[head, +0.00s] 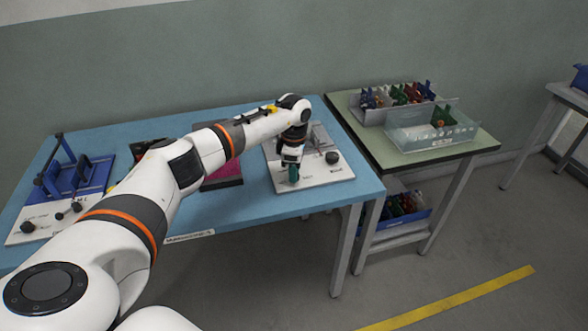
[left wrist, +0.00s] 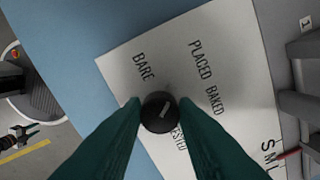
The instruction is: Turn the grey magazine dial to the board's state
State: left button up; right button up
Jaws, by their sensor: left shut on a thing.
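The magazine dial (left wrist: 160,114) is a round dark knob with a pale pointer mark, on a white panel (left wrist: 125,62). The mark slants to the upper right in the left wrist view. Around it are the words BARE, PLACED, BAKED and a partly hidden word ending in "ESTED". My left gripper (head: 292,176) has teal fingers shut on the knob, one on each side. In the head view the gripper hides the knob. The panel lies at the right end of the blue table (head: 250,205).
A blue fixture (head: 82,177) with dark knobs in front is at the table's left. A dark red and magenta item (head: 228,174) lies mid-table. The green side table (head: 400,161) holds a grey bin and a clear bin (head: 432,134).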

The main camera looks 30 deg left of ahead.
pick_arm(q)
jog(key=n+p, duration=0.1)
jog(key=n, duration=0.4)
jog(key=shift+r, duration=0.15)
jog(key=shift+n+p, duration=0.8)
jog(key=shift+n, duration=1.6)
jog(key=o, duration=1)
notch_tip(320, 180, up, 12)
jog(key=shift+f+b, duration=0.1)
jog(key=shift+b, duration=0.4)
